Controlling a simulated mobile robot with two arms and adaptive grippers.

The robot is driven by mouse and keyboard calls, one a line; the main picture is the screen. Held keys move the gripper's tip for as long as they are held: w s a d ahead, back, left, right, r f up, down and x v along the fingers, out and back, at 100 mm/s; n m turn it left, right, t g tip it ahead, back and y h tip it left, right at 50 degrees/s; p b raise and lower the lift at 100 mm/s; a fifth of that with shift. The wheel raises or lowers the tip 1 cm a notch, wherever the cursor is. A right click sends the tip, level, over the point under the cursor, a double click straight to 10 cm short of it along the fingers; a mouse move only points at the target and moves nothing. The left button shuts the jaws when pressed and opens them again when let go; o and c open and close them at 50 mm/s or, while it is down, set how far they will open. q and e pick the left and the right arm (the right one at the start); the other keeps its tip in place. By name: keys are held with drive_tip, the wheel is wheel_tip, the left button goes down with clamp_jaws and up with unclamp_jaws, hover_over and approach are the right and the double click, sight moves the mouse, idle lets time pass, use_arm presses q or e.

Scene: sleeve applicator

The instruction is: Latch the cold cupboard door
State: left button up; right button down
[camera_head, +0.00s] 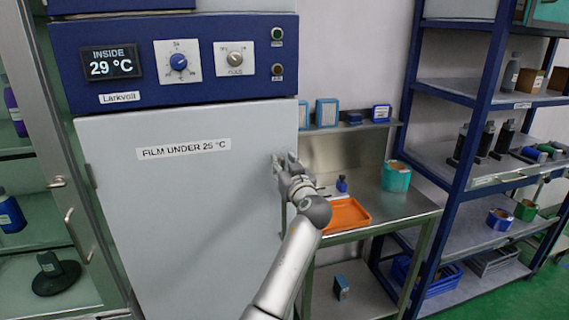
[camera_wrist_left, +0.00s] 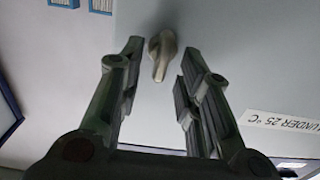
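The cold cupboard door (camera_head: 200,220) is a pale grey panel labelled "FILM UNDER 25 °C". It stands shut or nearly shut; I cannot tell whether a small gap remains. The latch handle (camera_wrist_left: 161,52) is a small beige lever near the door edge, pointing toward the gripper in the wrist view. In the head view the gripper mostly hides it. My left gripper (camera_head: 284,160) is at the door's right edge. In the wrist view my left gripper (camera_wrist_left: 160,66) is open, with the handle between and just beyond its fingertips, apparently untouched. My right gripper is not in view.
The blue control panel (camera_head: 175,62) above the door reads 29 °C inside. Right of the cupboard is a steel bench (camera_head: 395,215) with an orange tray (camera_head: 345,215) and a teal tape roll (camera_head: 396,177). A blue shelf rack (camera_head: 470,150) stands further right, a glass cabinet (camera_head: 45,190) at left.

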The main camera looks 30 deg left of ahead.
use_arm(q)
clamp_jaws()
drive_tip(key=shift+m, duration=0.4)
drive_tip(key=m, duration=0.2)
drive_tip(key=shift+w+d+f+m+b, duration=0.1)
drive_tip(key=shift+m+b, duration=0.3)
drive_tip(key=shift+w+d+f+m+p, duration=0.15)
drive_tip(key=shift+m+p, duration=0.6)
drive_tip(key=shift+m, duration=1.65)
drive_tip(key=shift+w+f+m+p, duration=0.15)
drive_tip(key=shift+m+p, duration=0.55)
drive_tip(key=shift+m, duration=1.7)
drive_tip(key=shift+d+f+m+p, duration=0.15)
drive_tip(key=shift+m+p, duration=0.6)
drive_tip(key=shift+m, duration=1.65)
drive_tip(key=shift+f, duration=0.1)
